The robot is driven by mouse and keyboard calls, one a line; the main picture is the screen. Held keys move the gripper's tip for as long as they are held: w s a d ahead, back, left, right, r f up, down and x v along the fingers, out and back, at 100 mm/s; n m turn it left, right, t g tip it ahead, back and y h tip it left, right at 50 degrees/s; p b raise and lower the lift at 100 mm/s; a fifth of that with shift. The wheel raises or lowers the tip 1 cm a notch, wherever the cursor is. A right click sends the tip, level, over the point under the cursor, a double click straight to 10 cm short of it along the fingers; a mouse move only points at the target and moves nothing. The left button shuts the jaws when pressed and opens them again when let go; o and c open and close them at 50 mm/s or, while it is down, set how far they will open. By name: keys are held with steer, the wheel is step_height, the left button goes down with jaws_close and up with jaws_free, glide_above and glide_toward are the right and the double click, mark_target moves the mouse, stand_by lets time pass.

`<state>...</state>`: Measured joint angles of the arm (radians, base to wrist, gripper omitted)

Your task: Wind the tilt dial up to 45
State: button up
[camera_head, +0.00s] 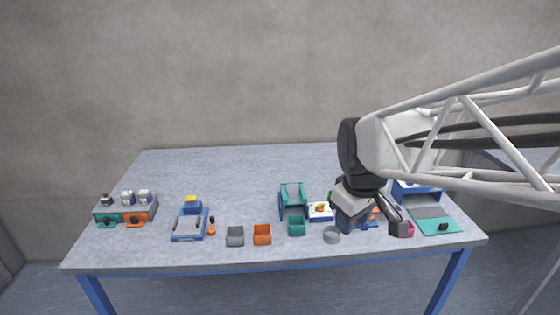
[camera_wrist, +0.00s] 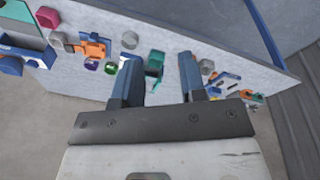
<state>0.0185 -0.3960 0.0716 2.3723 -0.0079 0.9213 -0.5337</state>
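A small white and blue box with a yellow dial-like knob (camera_head: 320,209) stands on the table near its middle; it may be the tilt dial, but its marks are too small to read. My gripper (camera_head: 352,218) is just right of it and partly hides the things around it. In the wrist view my gripper (camera_wrist: 158,76) has its two blue fingers apart, with nothing held between them. A teal part (camera_wrist: 154,65) shows beyond the gap, apart from the fingers. The yellow knob cannot be made out clearly in the wrist view.
A teal stand (camera_head: 292,189) is left of the box, with a teal bin (camera_head: 296,227), orange bin (camera_head: 262,234) and grey bin (camera_head: 235,236) in front. A grey ring (camera_head: 332,235) lies near the front edge. A teal mat (camera_head: 432,227) is at right. The back of the table is clear.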

steer(key=w+f+n, duration=0.1)
steer(key=w+n, duration=0.3)
steer(key=w, duration=0.5)
steer(key=n+g, duration=0.2)
steer(key=n, duration=1.2)
glide_above(320, 205)
step_height(320, 205, down, 14)
steer(key=shift+s+f, duration=0.1)
steer(key=shift+f, duration=0.1)
steer(key=shift+w+f, duration=0.25)
steer(key=shift+f, duration=0.1)
steer(key=shift+f, duration=3.8)
jaws_close()
